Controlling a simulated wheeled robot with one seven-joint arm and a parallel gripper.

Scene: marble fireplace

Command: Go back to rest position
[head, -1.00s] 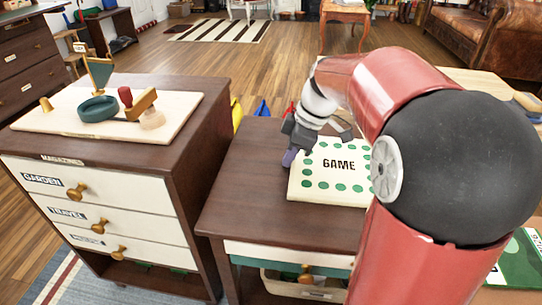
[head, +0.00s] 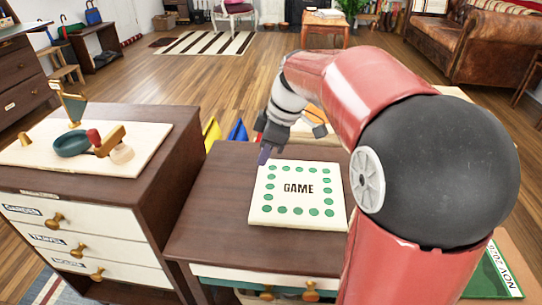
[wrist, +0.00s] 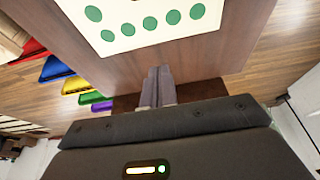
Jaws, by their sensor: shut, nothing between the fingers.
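My gripper (head: 264,156) is at the end of my red arm, above the back left part of the dark wooden cabinet top (head: 215,205). In the wrist view its two fingers (wrist: 158,85) are together with nothing between them. A cream game board (head: 297,212) marked GAME, with green dots around its rim, lies flat on that cabinet, just right of and in front of the fingers. It also shows at the top of the wrist view (wrist: 140,37). My arm hides part of the cabinet's right side.
A drawer cabinet (head: 60,240) at left bears a cream board (head: 150,160) with a teal ring (head: 72,143) and small wooden pieces. Coloured bins (wrist: 75,84) stand on the floor behind. A leather sofa (head: 470,45) is far right. Open wooden floor lies beyond.

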